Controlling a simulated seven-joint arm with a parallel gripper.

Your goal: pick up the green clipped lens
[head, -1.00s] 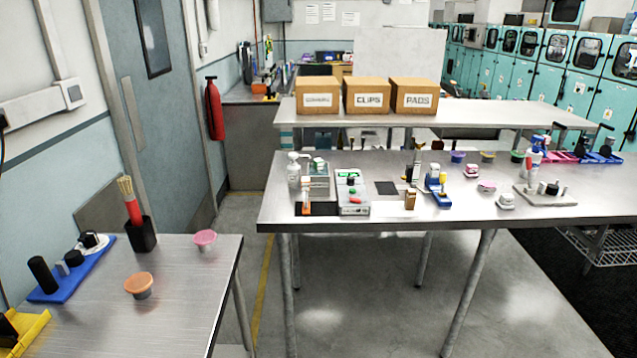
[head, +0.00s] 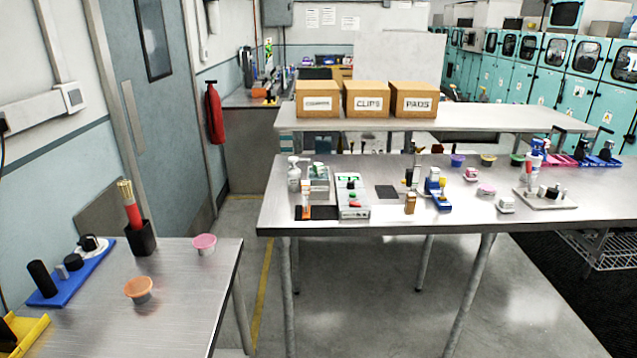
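Several small green things show in the head view, all too small to tell surely which is the green clipped lens. A green-topped cup (head: 517,159) stands near the back right of the long steel table (head: 300,218), beside a white-and-blue tube. A small green piece (head: 351,184) sits on a grey box (head: 354,209) at the table's left part, with a red piece near it. Another green spot (head: 318,165) shows on a pale rack just left of that box. My gripper is not in view.
A nearer steel table (head: 185,300) at left holds an orange-topped cup (head: 138,288), a pink-topped cup (head: 204,244) and a blue tray (head: 70,275). Cardboard boxes (head: 367,99) stand on a bench behind. Floor (head: 250,310) is open between the tables.

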